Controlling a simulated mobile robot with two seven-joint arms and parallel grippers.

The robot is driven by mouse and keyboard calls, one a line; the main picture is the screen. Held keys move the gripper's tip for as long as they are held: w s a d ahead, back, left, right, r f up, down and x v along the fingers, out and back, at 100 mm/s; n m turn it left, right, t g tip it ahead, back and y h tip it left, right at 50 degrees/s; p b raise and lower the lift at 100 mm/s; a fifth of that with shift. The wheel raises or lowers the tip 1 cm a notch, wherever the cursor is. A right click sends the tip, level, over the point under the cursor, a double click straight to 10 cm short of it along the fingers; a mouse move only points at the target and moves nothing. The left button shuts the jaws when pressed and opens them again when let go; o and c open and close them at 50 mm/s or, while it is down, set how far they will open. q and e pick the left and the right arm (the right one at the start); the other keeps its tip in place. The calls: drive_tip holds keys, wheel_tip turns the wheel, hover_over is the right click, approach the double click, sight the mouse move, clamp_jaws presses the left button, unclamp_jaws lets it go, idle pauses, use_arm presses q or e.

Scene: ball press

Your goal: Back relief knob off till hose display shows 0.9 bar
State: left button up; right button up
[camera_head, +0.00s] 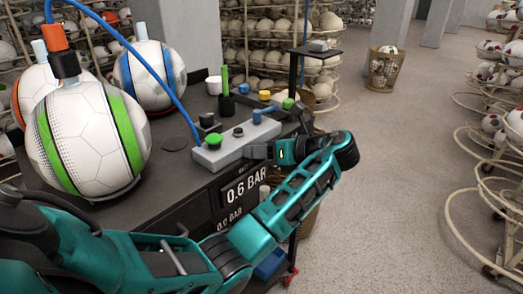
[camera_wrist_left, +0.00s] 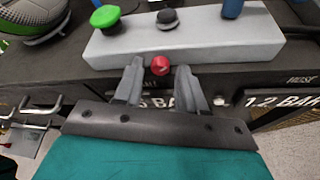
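The grey valve block (camera_head: 238,142) stands on the dark bench, with a green button, a black knob and a blue lever on top. In the left wrist view, a small red knob (camera_wrist_left: 160,65) sits at the front of the block (camera_wrist_left: 205,35). My left gripper (camera_head: 254,152) is at the block's front side; in the wrist view its fingertips (camera_wrist_left: 160,72) stand either side of the red knob, with gaps, open. The hose display (camera_wrist_left: 283,101) reads 1.2 BAR. Another display (camera_head: 246,187) reads 0.6 BAR; my gripper partly covers it in the wrist view. My right gripper is not in view.
Several balls stand on the bench at left; the front one (camera_head: 88,140) has a blue hose above it through a black and orange fitting (camera_head: 62,55). A lower display (camera_head: 230,219) reads 0.0 BAR.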

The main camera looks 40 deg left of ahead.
use_arm(q)
clamp_jaws()
drive_tip(key=shift+s+n+t, duration=0.1)
drive_tip(key=shift+n+t, duration=0.2)
drive_tip(key=shift+s+n+t, duration=0.15)
drive_tip(key=shift+n+t, duration=0.55)
drive_tip(key=shift+n, duration=0.3)
drive_tip(key=shift+s+n+t, duration=0.15)
drive_tip(key=shift+n+t, duration=0.55)
drive_tip(key=shift+n, duration=0.3)
drive_tip(key=shift+o, duration=1)
unclamp_jaws()
drive_tip(key=v, duration=1.3)
drive_tip(key=shift+r, duration=0.2)
